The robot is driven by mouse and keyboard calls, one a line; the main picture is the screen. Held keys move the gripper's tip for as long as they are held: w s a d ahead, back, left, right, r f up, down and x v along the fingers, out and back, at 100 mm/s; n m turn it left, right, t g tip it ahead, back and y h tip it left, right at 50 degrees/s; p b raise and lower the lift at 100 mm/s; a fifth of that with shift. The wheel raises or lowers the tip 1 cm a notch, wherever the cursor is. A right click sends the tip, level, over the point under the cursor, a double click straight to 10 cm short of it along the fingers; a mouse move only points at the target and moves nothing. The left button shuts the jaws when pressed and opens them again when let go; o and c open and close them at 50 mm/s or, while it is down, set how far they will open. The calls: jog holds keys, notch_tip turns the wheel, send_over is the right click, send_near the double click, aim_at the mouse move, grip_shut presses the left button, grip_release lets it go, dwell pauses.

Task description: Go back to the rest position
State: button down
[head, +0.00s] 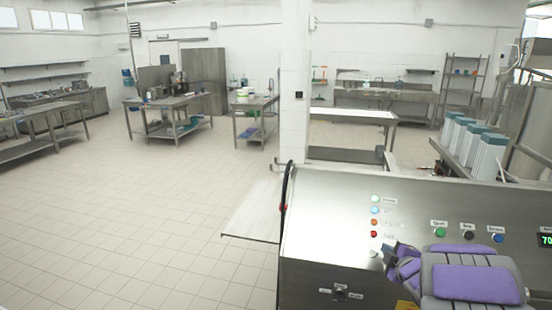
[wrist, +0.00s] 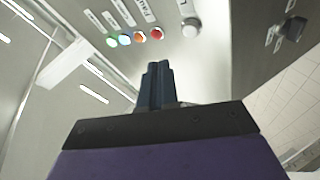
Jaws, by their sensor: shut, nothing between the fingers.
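My gripper (head: 392,258), with purple and grey arm parts behind it, is in front of the steel control panel (head: 325,215) at the lower right of the head view. In the wrist view the dark fingers of my gripper (wrist: 155,85) are together with nothing between them. They point toward the panel, below a round pale button (wrist: 190,27) and a row of coloured lights (wrist: 140,37). In the head view the pale button (head: 373,254) is just left of the fingers. I cannot tell whether the fingers touch the panel. My arm hides part of the panel.
A black knob (head: 340,293) sits low on the panel. Green (head: 440,232), black and blue buttons (head: 498,238) and a lit display (head: 545,240) are to the right. Several teal-topped containers (head: 490,150) stand behind. The tiled floor (head: 140,200) at left is clear.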

jog(key=s+a+m+g, duration=0.4)
jog(key=s+a, duration=0.3)
jog(key=s, duration=0.8)
jog(key=s+a+m+g, duration=0.5)
jog(key=s+a+g, duration=0.1)
jog(key=s, duration=1)
jog(key=s+a+m+g, duration=0.5)
jog(key=s+a, duration=0.3)
jog(key=s, duration=0.7)
jog(key=shift+s+a+r+g, duration=0.15)
jog(key=shift+s+r+g, duration=0.25)
jog(key=shift+g, duration=0.2)
jog(key=c, duration=1.8)
grip_release()
jog(key=shift+c, duration=0.2)
